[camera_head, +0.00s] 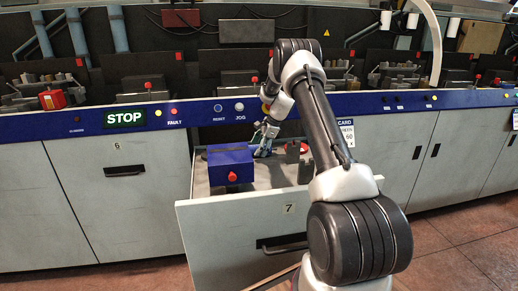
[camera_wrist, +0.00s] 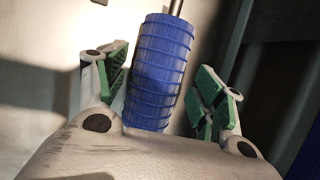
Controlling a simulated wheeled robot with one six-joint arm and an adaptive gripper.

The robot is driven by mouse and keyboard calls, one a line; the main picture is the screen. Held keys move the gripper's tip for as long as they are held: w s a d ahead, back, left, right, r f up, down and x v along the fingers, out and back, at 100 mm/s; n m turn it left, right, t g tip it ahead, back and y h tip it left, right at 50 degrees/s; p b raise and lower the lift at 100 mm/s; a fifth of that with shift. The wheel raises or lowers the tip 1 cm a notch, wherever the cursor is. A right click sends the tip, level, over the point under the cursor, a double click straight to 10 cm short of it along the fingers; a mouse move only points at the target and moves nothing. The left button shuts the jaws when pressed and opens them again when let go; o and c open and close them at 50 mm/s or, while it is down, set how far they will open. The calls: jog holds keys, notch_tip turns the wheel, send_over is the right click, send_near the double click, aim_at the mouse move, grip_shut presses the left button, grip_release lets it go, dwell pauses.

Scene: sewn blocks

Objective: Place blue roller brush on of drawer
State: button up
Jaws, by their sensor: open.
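The blue roller brush (camera_wrist: 158,75) shows in the wrist view as a ribbed blue cylinder with a metal rod at its far end. It lies between the two green-padded fingers of my gripper (camera_wrist: 165,90). The fingers are open, with a visible gap on each side of the roller. In the head view my gripper (camera_head: 265,138) reaches down into the open drawer (camera_head: 240,230) marked 7. I cannot clearly make out the roller brush in the head view.
A blue box (camera_head: 231,166) with a red button stands in the drawer, left of my gripper. Dark upright brackets (camera_head: 297,151) stand to the gripper's right. The machine's blue control rail (camera_head: 195,112) runs behind the drawer. Shut cabinets flank it.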

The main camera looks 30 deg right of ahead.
jog(key=v, duration=1.1)
jog(key=s+a+r+n+h, duration=0.1)
jog(key=s+a+r+n, duration=0.45)
jog(key=s+r, duration=0.45)
jog(key=s+a+r+n+h, duration=0.1)
jog(key=s+a+r+n, duration=0.3)
jog(key=s+a+r, duration=0.45)
jog(key=s+a+f+n+h, duration=0.1)
jog(key=s+n, duration=1)
jog(key=s, duration=1.7)
jog(key=shift+s+a+f+t+h, duration=0.25)
jog(key=shift+a+t+h, duration=0.05)
jog(key=shift+a, duration=0.3)
